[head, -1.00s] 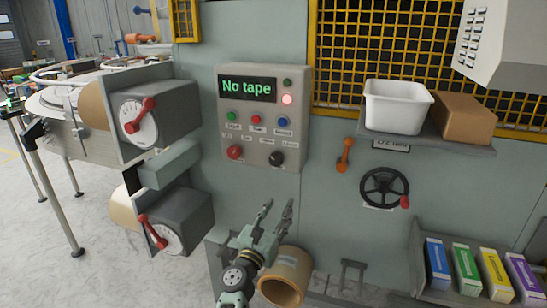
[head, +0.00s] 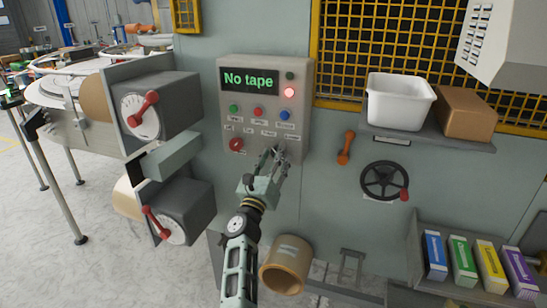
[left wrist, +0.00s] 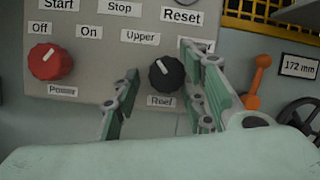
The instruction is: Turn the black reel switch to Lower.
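The black reel switch (left wrist: 167,75) is a round knob with a white pointer line, low on the right of the grey control panel (head: 225,105). In the left wrist view the pointer tilts toward the upper left, on the side of the "Upper" label (left wrist: 140,37). A label "Reel" (left wrist: 161,101) is below it; the label to its upper right is mostly hidden by a finger. My left gripper (head: 274,158) is open in front of the knob, its fingers (left wrist: 160,95) on either side of it with gaps. In the head view the gripper hides the knob. My right gripper is not in view.
A red power knob (left wrist: 50,62) sits left of the reel switch. An orange lever (head: 346,148) and a black handwheel (head: 373,193) are to the right. A shelf (head: 440,139) holds a white bin (head: 399,102). The panel display (head: 249,80) reads "No tape".

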